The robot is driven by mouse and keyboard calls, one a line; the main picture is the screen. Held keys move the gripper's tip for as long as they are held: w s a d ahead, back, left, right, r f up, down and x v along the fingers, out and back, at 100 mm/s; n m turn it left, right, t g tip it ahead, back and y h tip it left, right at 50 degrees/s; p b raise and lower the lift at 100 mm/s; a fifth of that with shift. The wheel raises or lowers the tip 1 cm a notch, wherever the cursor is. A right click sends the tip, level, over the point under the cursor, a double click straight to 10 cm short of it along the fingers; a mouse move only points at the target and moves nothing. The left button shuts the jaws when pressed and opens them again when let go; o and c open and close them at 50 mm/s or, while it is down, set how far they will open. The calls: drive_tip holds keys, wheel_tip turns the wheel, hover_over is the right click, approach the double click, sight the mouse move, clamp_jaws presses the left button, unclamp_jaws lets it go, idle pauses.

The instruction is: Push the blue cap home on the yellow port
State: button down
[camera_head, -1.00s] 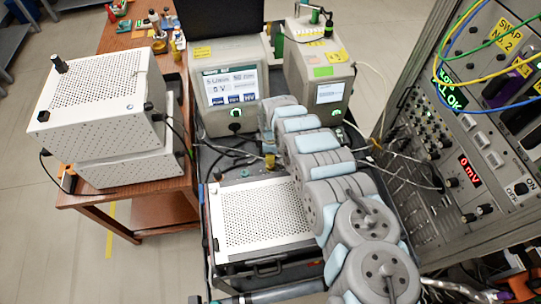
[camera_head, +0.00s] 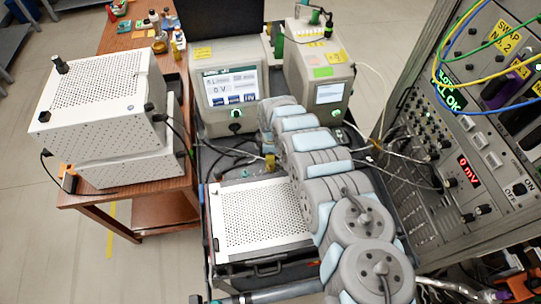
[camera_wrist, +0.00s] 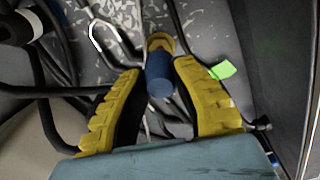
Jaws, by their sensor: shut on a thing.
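The blue cap (camera_wrist: 160,75) is between the two ribbed yellow fingers of my gripper (camera_wrist: 158,68) in the wrist view. My gripper is shut on it near the fingertips. The yellow port (camera_wrist: 160,40) shows as a ring just beyond the cap's far end, in line with it. The cap covers part of the port. Cap and port look to be touching, but I cannot tell how far the cap sits on the port. In the head view my arm hides the cap and port; a small yellow part, probably a finger (camera_head: 270,162), shows beside it.
Black cables (camera_wrist: 60,75) and a metal loop (camera_wrist: 105,40) lie left of the fingers; a green tag (camera_wrist: 222,69) is at the right. Instruments with screens (camera_head: 230,87) stand behind my arm, a perforated white box (camera_head: 258,208) beside it, a rack (camera_head: 475,130) at right.

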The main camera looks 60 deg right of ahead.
drive_tip(key=shift+f+b, duration=1.15)
drive_tip(key=shift+f, duration=0.55)
idle(0.7)
drive_tip(key=shift+r, duration=0.15)
drive_tip(key=shift+r+p, duration=1.2)
drive_tip(key=shift+p, duration=0.05)
idle(1.5)
drive_tip(key=shift+f+b, duration=0.8)
drive_tip(key=shift+f, duration=0.55)
drive_tip(key=c, duration=0.9)
unclamp_jaws()
drive_tip(key=shift+r, duration=0.2)
